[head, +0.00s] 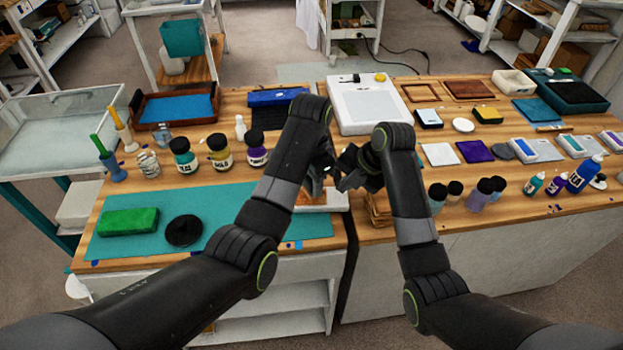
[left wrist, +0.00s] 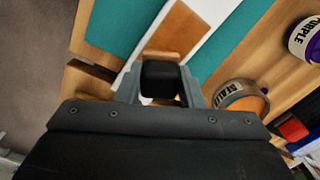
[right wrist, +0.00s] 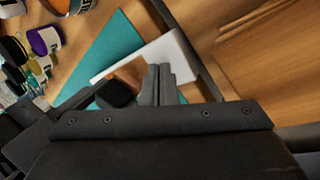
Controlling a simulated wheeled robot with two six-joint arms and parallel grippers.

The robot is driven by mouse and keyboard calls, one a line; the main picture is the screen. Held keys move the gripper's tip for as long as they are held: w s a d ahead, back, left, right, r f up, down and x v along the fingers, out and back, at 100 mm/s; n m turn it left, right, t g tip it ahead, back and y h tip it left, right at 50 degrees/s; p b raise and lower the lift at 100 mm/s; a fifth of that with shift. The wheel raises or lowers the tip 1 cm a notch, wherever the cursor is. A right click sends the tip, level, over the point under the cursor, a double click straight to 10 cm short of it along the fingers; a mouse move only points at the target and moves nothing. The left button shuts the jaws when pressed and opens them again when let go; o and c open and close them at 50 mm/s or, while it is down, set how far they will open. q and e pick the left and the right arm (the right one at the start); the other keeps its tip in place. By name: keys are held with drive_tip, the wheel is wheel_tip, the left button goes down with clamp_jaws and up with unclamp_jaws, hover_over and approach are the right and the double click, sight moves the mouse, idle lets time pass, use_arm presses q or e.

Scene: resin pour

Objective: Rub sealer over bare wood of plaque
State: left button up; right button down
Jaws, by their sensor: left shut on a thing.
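The plaque shows as a flat brown wood piece (left wrist: 184,40) on a white board (left wrist: 215,12) in the left wrist view. The board also shows in the head view (head: 333,201), partly behind my left arm. My left gripper (left wrist: 161,84) is shut on a small black block, a dark applicator (left wrist: 161,78), close over the wood; I cannot tell whether it touches. An open tin labelled as sealer (left wrist: 242,98) stands right of the left gripper. My right gripper (right wrist: 161,82) is shut and looks empty, beside the board; in the head view it is right of the left gripper.
A teal mat (head: 215,215) lies under the board, with a green block (head: 128,221) and black disc (head: 184,230). Several jars stand behind it. A white tray machine (head: 366,106) stands at the back. The mat's middle is free.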

drive_tip(key=shift+f, duration=0.95)
use_arm(q)
drive_tip(key=shift+f, duration=0.9)
use_arm(e)
drive_tip(key=shift+s, duration=0.1)
